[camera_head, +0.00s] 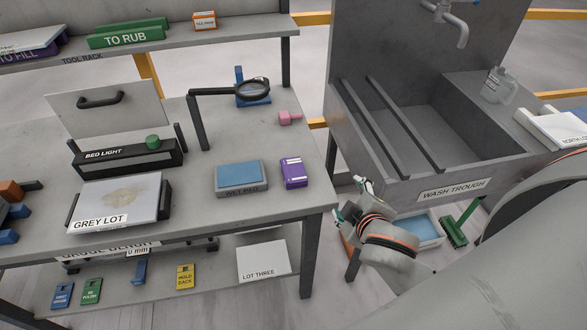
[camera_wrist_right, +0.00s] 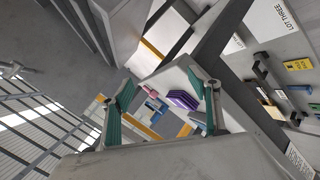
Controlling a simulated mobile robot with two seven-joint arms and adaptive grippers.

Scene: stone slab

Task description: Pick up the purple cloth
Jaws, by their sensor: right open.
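The purple cloth (camera_head: 294,173) looks like a small folded purple block with a pale label. It lies flat near the right front of the bench top (camera_head: 200,205), just right of the blue wet pad (camera_head: 240,175). My right gripper (camera_head: 351,201) is open and empty, beyond the bench's right edge and apart from the cloth. In the right wrist view its two green fingers (camera_wrist_right: 165,100) are spread wide. A purple stack (camera_wrist_right: 183,100) shows between them in the distance; I cannot tell whether it is the cloth. My left gripper is out of view.
The wash trough (camera_head: 430,130) stands right of the bench, close to my right gripper. A magnifier (camera_head: 250,88) and a pink object (camera_head: 289,118) stand behind the cloth. A lower shelf holds a lot three board (camera_head: 263,262). Bench room in front of the cloth is clear.

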